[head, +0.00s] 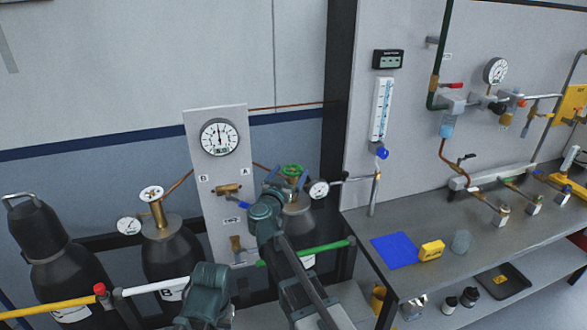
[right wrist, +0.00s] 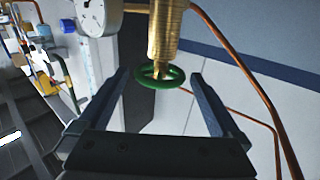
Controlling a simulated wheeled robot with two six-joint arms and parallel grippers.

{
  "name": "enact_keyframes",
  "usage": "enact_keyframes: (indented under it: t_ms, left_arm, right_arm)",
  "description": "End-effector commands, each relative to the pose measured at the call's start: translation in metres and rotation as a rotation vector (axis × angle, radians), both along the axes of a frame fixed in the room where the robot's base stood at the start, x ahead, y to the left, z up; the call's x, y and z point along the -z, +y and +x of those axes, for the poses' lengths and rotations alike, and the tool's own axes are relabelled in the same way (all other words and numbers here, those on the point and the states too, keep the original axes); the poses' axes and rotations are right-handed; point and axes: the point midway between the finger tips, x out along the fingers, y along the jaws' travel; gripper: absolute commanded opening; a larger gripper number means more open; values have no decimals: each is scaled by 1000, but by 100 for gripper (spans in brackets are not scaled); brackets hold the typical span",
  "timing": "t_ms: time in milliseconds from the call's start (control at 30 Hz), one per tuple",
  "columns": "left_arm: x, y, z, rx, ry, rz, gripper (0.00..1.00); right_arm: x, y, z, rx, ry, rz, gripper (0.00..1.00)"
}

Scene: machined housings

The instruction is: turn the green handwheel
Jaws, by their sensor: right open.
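The green handwheel (head: 292,170) sits on top of a brass valve on a gas cylinder at the back, right of the gauge panel. In the right wrist view the handwheel (right wrist: 172,82) appears below its brass valve body (right wrist: 166,32), between my finger ends. My right gripper (head: 282,184) is open at the handwheel, and its fingers (right wrist: 160,80) stand on either side of the rim with a visible gap on each side. In the head view my right wrist partly hides the valve. A dark teal part of my other arm shows at the bottom; its gripper fingers are not seen.
A gauge panel (head: 190,120) stands close left of the handwheel, and a small gauge (head: 318,189) close right. A green rail (head: 325,248) runs in front. Another cylinder with a white-topped valve (head: 152,194) stands left. A workbench (head: 400,205) with fittings is right.

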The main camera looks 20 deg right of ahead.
Motion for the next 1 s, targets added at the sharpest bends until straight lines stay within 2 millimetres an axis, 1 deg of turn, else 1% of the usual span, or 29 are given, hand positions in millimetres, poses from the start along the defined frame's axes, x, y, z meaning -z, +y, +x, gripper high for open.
enact_keyframes:
  t_ms: [33,133,433,567,667,800,900,1000]
  left_arm:
    - [0,0,0,0,0,0,50]
    - [0,0,0,0,0,0,50]
    - [0,0,0,0,0,0,50]
    - [0,0,0,0,0,0,50]
    - [0,0,0,0,0,0,50]
    - [-1,0,0,0,0,0,50]
    - [-2,0,0,0,0,0,50]
    - [-2,0,0,0,0,0,50]
  right_arm:
    - [0,5,-10,-2,0,0,100]
    - [0,11,-18,-1,0,0,100]
    - [0,13,-20,1,0,0,100]
    - [-4,9,-23,-22,-17,-5,100]
    - [-13,1,-31,-89,-59,-16,100]
    - [-24,-5,-48,-242,-103,-30,100]
    - [-23,-7,-63,-353,-93,-30,100]
    - [-15,-6,-77,-441,-59,-20,100]
